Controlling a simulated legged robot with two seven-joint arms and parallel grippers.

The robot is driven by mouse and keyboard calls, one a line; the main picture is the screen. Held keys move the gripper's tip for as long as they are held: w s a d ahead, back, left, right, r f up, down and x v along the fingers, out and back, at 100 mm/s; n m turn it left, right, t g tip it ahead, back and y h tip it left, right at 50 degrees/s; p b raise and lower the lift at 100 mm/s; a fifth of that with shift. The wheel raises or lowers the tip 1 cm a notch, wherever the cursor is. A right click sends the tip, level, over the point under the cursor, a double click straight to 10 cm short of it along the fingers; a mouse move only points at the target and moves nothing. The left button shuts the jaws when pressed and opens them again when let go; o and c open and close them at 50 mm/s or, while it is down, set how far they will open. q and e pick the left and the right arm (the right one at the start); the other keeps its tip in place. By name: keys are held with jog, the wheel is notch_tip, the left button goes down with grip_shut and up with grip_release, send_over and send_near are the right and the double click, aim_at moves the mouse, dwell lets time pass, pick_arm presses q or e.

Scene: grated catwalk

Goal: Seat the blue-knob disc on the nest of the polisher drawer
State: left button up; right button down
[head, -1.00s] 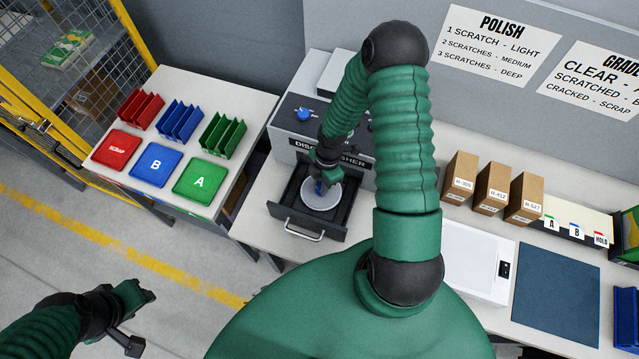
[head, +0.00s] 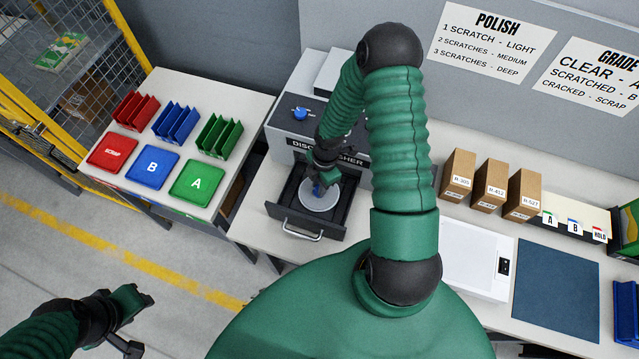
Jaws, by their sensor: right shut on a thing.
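The disc (head: 321,201) is pale grey and round, with a blue knob (head: 318,188) at its middle. It is inside the open dark drawer (head: 284,211) of the disc polisher (head: 290,128). My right gripper (head: 319,181) is over the drawer, pointing down, shut on the blue knob. The nest under the disc is hidden, so I cannot tell whether the disc rests on it or is just above. My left gripper (head: 142,322) is over the floor at the lower left, away from the disc; its jaws look apart, with nothing between them.
The left table holds red, blue and green trays (head: 153,167) and slotted racks (head: 177,121). On the right bench are brown boxes (head: 490,187), a white device (head: 474,260) and a blue mat (head: 556,291). The drawer handle (head: 303,232) sticks out in front. A yellow fence stands at left.

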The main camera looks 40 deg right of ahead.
jog(key=shift+a, duration=0.1)
jog(key=c, duration=1.1)
grip_release()
jog(key=shift+a, duration=0.1)
jog(key=shift+c, duration=0.2)
jog(key=o, duration=0.4)
notch_tip(320, 180, up, 8)
jog(key=p, duration=0.7)
jog(key=shift+r+p, duration=0.15)
jog(key=shift+p, duration=0.15)
